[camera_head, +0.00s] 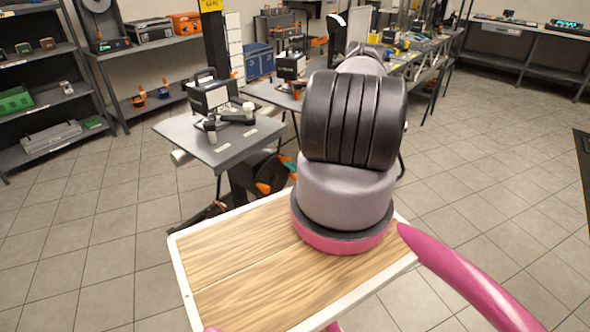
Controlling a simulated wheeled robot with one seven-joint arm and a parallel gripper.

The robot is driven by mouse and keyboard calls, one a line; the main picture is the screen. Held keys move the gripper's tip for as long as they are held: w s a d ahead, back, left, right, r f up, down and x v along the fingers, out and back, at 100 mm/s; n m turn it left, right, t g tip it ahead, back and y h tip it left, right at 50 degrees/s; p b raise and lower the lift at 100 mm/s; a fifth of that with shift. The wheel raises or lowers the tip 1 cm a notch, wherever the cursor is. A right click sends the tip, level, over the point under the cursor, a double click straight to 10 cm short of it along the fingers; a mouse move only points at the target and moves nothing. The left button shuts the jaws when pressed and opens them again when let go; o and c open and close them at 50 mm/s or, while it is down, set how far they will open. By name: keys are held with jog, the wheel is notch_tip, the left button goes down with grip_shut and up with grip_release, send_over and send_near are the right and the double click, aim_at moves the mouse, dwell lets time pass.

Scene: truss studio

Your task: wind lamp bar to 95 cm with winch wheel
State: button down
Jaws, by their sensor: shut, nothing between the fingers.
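My arm rises in the foreground and blocks much of the middle. My gripper is not in view; it may be hidden behind the arm's upper links. I cannot pick out the lamp bar or its height for certain. A dark round part with orange pieces (271,174) sits low under the near grey table; I cannot tell whether it is the winch wheel. A black post (216,42) stands behind that table, with a yellow sign (210,5) at the picture's top edge, too small to read.
The near grey table (217,146) carries dark devices. Shelves (45,98) line the left wall, and a long workbench (425,50) with equipment runs behind my arm. A dark edge (581,160) shows at far right. Tiled floor (490,150) is open on the right and at lower left.

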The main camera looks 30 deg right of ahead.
jog(key=w+d+f, duration=0.2)
jog(key=w+f, duration=0.1)
jog(key=w, duration=0.3)
jog(key=shift+w+f, duration=0.15)
jog(key=shift+w, duration=0.2)
